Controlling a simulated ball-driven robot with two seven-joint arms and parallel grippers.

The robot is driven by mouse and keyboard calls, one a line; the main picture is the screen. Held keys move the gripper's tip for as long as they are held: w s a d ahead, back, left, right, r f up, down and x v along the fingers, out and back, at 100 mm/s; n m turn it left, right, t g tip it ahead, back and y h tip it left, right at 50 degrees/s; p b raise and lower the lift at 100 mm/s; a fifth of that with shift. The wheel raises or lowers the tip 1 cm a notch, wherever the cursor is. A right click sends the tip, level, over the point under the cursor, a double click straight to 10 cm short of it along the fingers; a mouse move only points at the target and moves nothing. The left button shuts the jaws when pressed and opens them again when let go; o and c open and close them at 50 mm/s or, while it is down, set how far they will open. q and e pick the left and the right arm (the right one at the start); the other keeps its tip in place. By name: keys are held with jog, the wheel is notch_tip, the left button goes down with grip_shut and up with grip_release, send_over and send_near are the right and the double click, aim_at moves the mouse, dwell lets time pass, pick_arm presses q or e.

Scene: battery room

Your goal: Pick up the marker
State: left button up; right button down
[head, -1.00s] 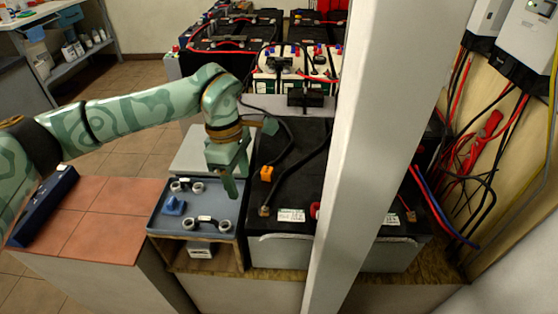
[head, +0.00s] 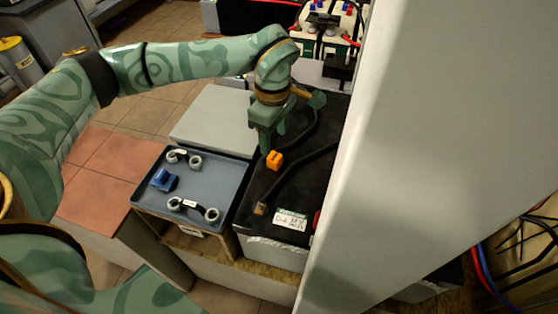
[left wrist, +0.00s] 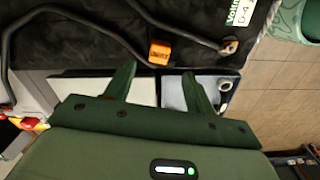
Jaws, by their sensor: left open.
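A small orange block (head: 274,160) sits on top of the black battery (head: 300,175). It looks like the marker, though I cannot tell for sure. In the left wrist view the orange block (left wrist: 159,53) has dark print on one face and lies just beyond the fingertips, between their lines. My left gripper (head: 267,143) is open and empty, close to the block on its far left side. In the left wrist view the left gripper (left wrist: 159,70) shows two spread fingers with nothing between them. My right gripper is not in view.
A blue-grey tray (head: 185,225) with cable pieces and a blue clip (head: 163,180) stands left of the battery. A thick black cable (head: 300,175) crosses the battery top. A pale post (head: 390,150) stands close on the right. The tiled worktop (head: 95,185) is clear.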

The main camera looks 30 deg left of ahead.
aim_at(275, 156)
pick_arm(q)
notch_tip(275, 156, down, 2)
jog(key=shift+f, duration=0.1)
jog(key=shift+f+b, duration=0.45)
jog(key=shift+f, duration=0.05)
notch_tip(275, 156, down, 4)
jog(key=b, duration=0.2)
jog(key=shift+f+b, duration=0.15)
jog(key=shift+b, duration=0.25)
jog(key=shift+w+f, duration=0.1)
jog(key=shift+f, duration=0.3)
jog(key=shift+r, duration=0.2)
jog(key=c, duration=1)
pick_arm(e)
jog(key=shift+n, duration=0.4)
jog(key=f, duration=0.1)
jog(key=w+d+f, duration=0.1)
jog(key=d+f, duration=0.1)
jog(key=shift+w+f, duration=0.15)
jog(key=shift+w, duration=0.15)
